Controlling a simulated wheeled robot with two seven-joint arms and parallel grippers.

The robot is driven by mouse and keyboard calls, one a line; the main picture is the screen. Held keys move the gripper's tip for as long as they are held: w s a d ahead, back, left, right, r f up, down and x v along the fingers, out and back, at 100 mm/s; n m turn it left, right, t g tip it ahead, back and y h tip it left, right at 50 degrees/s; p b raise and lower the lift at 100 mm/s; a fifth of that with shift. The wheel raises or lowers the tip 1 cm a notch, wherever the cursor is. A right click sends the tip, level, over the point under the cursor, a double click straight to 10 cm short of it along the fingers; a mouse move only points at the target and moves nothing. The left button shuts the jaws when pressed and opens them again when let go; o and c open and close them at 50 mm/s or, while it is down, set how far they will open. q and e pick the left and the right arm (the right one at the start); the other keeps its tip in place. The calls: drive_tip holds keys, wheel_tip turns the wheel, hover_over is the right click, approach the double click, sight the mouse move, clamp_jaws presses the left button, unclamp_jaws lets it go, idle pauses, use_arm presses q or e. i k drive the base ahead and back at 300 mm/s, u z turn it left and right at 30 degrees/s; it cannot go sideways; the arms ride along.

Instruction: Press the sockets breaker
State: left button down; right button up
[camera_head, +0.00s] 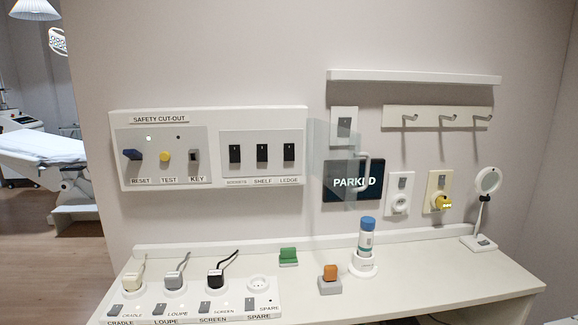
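A white wall panel (120,135) carries a safety cut-out section and a section with three black breaker switches. The leftmost breaker (235,154) has a small blurred label that may read sockets. Beside it are the shelf breaker (262,155) and the ledge breaker (289,153). The safety cut-out section holds a blue reset part (132,154), a yellow test button (165,157) and a key switch (195,156). A small white light is lit above them. Neither of my grippers is in view.
A white ledge (430,275) runs below the panel. It bears a socket strip (190,300) with several plugs, a green block (288,256), an orange-topped block (330,273), a blue-capped bottle (366,240) and a round lamp (488,182). A screen (340,190) reads PARKED, partly behind a clear plate.

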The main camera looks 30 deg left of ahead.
sight(235, 152)
drive_tip(key=z, duration=0.05)
drive_tip(key=i, duration=0.8)
drive_tip(key=u, duration=1.3)
